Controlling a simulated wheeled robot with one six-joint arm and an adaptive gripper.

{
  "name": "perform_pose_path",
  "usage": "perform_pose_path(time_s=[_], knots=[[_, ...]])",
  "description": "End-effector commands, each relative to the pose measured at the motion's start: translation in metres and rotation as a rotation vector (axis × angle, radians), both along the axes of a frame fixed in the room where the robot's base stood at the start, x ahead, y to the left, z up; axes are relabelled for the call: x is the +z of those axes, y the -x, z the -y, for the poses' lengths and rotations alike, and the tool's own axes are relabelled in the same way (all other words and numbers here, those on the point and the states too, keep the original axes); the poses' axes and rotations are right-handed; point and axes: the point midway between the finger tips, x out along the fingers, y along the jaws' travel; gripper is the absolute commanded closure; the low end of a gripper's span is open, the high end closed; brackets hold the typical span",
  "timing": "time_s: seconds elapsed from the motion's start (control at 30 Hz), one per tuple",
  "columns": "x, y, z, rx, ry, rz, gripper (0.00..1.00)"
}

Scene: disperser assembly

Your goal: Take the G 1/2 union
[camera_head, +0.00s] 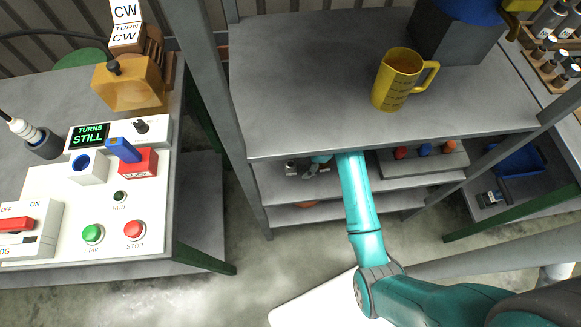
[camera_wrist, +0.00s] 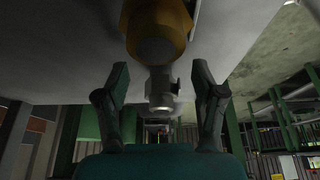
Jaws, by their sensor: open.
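In the wrist view my gripper (camera_wrist: 160,72) is open, one dark finger on each side. A grey metal fitting (camera_wrist: 160,88), which looks like the G 1/2 union, shows between the fingers. I cannot tell whether they touch it. An orange-brown round part (camera_wrist: 156,45) shows just above it in the picture. In the head view my arm reaches in below the grey table top, and my gripper (camera_head: 319,166) is partly hidden by its edge. A small grey metal part (camera_head: 291,168) lies on the shelf to the left of the gripper.
The shelf (camera_head: 270,182) lies under the table top (camera_head: 300,100), close above my arm. A tray (camera_head: 425,160) with red, blue and orange parts is to the right. A yellow jug (camera_head: 396,82) stands above. A table leg (camera_head: 220,90) rises at the left.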

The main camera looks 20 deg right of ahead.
Motion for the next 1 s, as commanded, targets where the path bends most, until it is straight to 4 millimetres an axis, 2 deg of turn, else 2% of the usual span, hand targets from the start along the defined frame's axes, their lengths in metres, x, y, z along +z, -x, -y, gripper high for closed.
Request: perform_pose_path(time_s=[0.23,0.5,0.63,0.87,0.97,1.0], knots=[[0.000,-0.005,-0.017,0.002,0.000,0.000,0.31],[0.000,-0.018,-0.055,0.002,-0.001,0.000,0.31],[-0.010,-0.018,-0.057,-0.001,-0.001,-0.001,0.31],[-0.011,-0.018,-0.057,-0.002,-0.001,0.000,0.31],[-0.011,-0.018,-0.057,-0.002,-0.001,0.000,0.51],[-0.011,-0.018,-0.057,-0.002,-0.001,0.000,0.61]])
